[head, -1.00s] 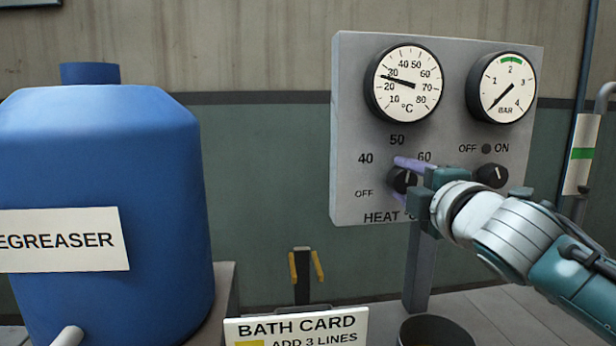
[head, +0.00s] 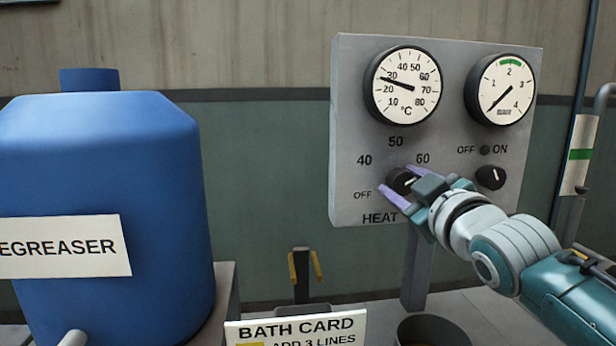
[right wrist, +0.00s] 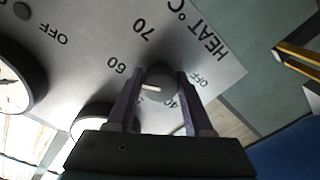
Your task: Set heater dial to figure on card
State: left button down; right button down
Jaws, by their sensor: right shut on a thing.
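The heater dial (head: 401,177) is a small black knob with a white pointer mark, low on the grey panel and ringed by figures. My right gripper (head: 391,183) is shut on it, one purple finger on each side. In the right wrist view the knob (right wrist: 161,77) sits between the fingers, its mark pointing left, roughly towards 60. In the head view the mark slants up right. The 70 is hidden there but shows in the wrist view. The bath card (head: 297,328) reads "ADD 3 LINES" beside a yellow patch; its lower part is cut off. My left gripper is out of view.
Above the dial are a °C gauge (head: 404,84), needle near 30, and a BAR gauge (head: 501,88). An OFF/ON knob (head: 490,178) sits close right of my gripper. A blue degreaser drum (head: 105,170) stands left; a dark round container (head: 433,331) is below.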

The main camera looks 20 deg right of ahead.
jog(key=m+p, duration=0.1)
jog(key=m, duration=1)
jog(key=shift+a+p, duration=0.1)
jog(key=shift+p, duration=0.3)
jog(key=shift+m, duration=0.4)
jog(key=shift+c, duration=1.4)
grip_release()
jog(key=shift+s, duration=0.15)
